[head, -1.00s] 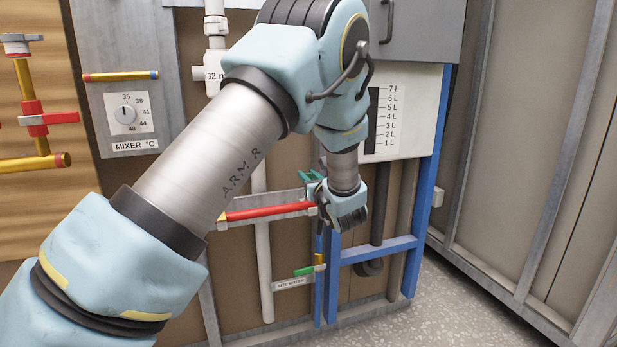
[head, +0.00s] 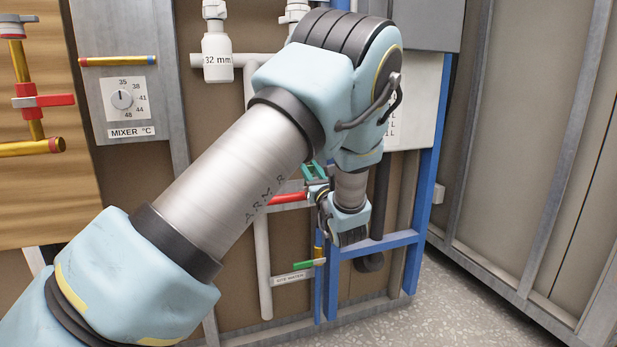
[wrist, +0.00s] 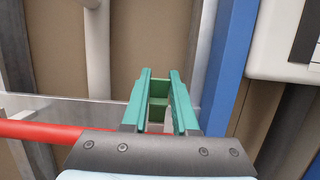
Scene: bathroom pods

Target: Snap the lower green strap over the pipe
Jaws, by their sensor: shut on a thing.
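My gripper (wrist: 159,76) points away from the wrist camera, its two green fingers a little apart. A darker green piece (wrist: 158,106), seemingly the strap, sits between them near their bases. In the head view my gripper (head: 314,171) is partly hidden by my own wrist, beside the red pipe (head: 287,198). The red pipe also shows in the wrist view (wrist: 40,130), left of the fingers. A pale vertical pipe (wrist: 97,50) stands behind, to the left of the fingers. I cannot tell whether the green piece touches a pipe.
A blue frame post (wrist: 232,60) stands close to the right of the fingers. A white gauge panel (wrist: 285,40) is farther right. A green-handled valve (head: 309,263) and the SITE WATER label (head: 293,278) are below. Open speckled floor (head: 450,310) lies at lower right.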

